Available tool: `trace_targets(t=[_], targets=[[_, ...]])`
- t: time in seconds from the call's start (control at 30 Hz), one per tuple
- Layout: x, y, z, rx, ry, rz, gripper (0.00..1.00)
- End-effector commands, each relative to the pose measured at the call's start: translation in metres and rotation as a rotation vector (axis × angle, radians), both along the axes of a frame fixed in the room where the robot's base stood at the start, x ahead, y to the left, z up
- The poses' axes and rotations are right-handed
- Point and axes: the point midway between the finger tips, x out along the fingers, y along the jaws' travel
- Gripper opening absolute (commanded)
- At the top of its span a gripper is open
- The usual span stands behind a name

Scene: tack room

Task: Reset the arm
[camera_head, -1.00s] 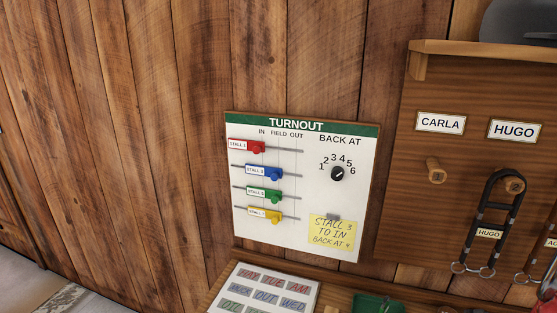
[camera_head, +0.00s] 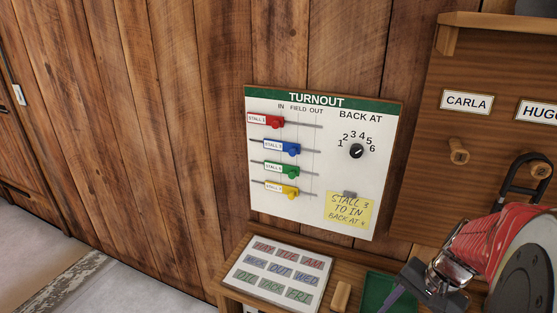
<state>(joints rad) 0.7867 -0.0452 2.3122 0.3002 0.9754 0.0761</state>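My red and grey arm (camera_head: 492,245) reaches in at the lower right. The dark grey end of my gripper (camera_head: 405,286) points down and left over the ledge, in front of the board's lower right. Its two fingers cannot be told apart, and nothing is clearly held. The white TURNOUT board (camera_head: 308,207) hangs on the wall, apart from the gripper. Its red slider (camera_head: 276,121) sits farthest left. The blue (camera_head: 291,148), green (camera_head: 291,170) and yellow (camera_head: 291,191) sliders sit a little farther right.
A tile tray (camera_head: 242,277) lies on the wooden ledge (camera_head: 232,294), left of a small wooden block (camera_head: 340,296) and a green tray (camera_head: 377,289). A yellow note (camera_head: 349,211) is on the board. A peg panel (camera_head: 425,180) with a dark strap (camera_head: 533,180) is at right. Floor is clear at lower left.

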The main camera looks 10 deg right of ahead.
Motion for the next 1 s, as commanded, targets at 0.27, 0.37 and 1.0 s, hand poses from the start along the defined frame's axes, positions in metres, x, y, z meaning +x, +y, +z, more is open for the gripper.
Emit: trace_targets(t=[0.27,0.37,1.0], targets=[[0.003,0.039,0.033,-0.184,-0.058,0.286,0.53],[0.004,0.053,0.044,-0.244,-0.084,0.379,0.53],[-0.001,0.162,0.119,-0.511,-0.368,0.853,0.53]])
